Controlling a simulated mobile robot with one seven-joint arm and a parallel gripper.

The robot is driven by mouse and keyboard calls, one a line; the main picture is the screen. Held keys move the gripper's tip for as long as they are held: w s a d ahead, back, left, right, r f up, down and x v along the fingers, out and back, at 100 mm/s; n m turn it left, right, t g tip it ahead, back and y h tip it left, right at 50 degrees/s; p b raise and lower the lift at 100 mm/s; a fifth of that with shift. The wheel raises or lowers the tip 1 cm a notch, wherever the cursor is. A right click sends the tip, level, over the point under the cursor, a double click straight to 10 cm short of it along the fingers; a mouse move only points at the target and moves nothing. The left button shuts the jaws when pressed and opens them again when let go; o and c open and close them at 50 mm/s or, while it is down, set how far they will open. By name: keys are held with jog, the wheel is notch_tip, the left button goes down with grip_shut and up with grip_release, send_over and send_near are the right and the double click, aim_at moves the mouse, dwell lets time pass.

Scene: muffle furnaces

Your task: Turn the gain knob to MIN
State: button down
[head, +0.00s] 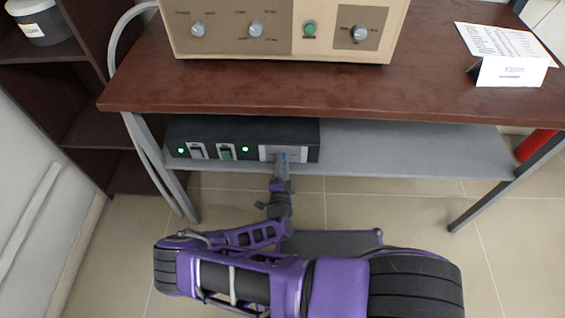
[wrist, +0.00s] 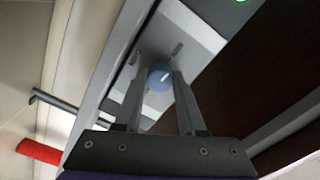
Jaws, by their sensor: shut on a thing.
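A round blue-grey knob (wrist: 158,78) with a pale pointer mark sits on a light plate (wrist: 190,28) on the front of a black box (head: 240,131). The box stands on the grey lower shelf, and its plate shows at its right end in the head view. My gripper (wrist: 160,80) is shut on this knob, one finger on each side. In the head view my gripper (head: 284,160) reaches the plate and largely hides the knob.
The box also carries two switches (head: 226,152) and green lights (head: 246,149) to the left. A beige instrument (head: 280,27) with several knobs stands on the brown tabletop (head: 430,90) above. The grey shelf (head: 410,145) is bare to the right. A table leg (head: 485,196) stands at right.

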jog(key=shift+n, duration=0.7)
jog(key=c, duration=0.5)
grip_release()
jog(key=s+p, duration=0.1)
jog(key=s, duration=1.6)
jog(key=shift+s+a, duration=0.2)
jog(key=shift+a, duration=0.05)
